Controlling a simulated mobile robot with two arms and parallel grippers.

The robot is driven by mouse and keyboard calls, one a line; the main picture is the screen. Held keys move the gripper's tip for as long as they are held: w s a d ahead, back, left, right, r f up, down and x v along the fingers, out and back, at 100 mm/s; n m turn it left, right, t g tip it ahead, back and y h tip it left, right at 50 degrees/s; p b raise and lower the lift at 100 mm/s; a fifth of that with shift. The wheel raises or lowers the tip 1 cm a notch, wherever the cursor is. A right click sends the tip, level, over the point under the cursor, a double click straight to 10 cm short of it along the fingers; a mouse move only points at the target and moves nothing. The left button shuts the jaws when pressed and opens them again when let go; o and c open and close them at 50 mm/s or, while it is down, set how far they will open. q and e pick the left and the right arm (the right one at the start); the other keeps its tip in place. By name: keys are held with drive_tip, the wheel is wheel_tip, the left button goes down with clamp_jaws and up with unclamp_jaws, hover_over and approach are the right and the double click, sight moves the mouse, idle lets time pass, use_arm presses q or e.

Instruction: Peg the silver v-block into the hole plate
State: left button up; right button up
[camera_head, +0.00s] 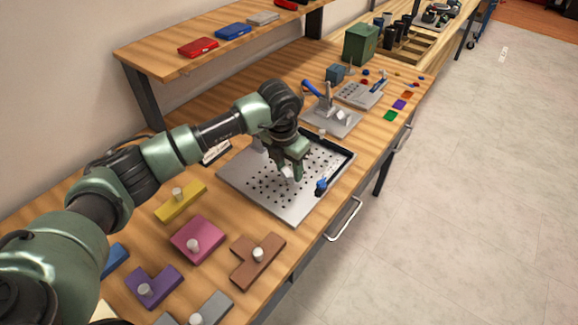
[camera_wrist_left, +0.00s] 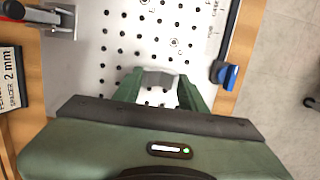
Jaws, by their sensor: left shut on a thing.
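The hole plate (camera_head: 245,182) lies flat on the bench, a light metal plate with a grid of dark holes; it fills much of the left wrist view (camera_wrist_left: 118,40). My left gripper (camera_head: 290,174) points down over the middle of the plate. In the left wrist view its two green fingers (camera_wrist_left: 158,88) are shut on a small silver block (camera_wrist_left: 157,79), which appears to be the silver v-block. In the head view only a small pale part shows between the fingers. The block's underside is hidden, so I cannot tell whether it touches the plate.
A blue clamp (camera_head: 321,187) sits at the plate's right edge. A silver fixture (camera_wrist_left: 62,17) and a labelled spacer box (camera_wrist_left: 9,80) are at the left. Yellow (camera_head: 190,202), pink (camera_head: 186,240) and brown (camera_head: 268,246) knobbed blocks lie in front. A shelf (camera_head: 165,57) overhangs behind.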

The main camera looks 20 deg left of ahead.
use_arm(q)
drive_tip(key=shift+f+b, duration=0.55)
drive_tip(key=shift+f, duration=0.05)
idle(0.6)
drive_tip(key=o, duration=1.4)
drive_tip(key=shift+o, duration=0.2)
wheel_tip(320, 180, up, 8)
drive_tip(key=s+b, duration=0.1)
drive_tip(key=shift+a+f+b, duration=0.15)
drive_tip(key=shift+a+b, duration=0.05)
drive_tip(key=shift+b, duration=0.15)
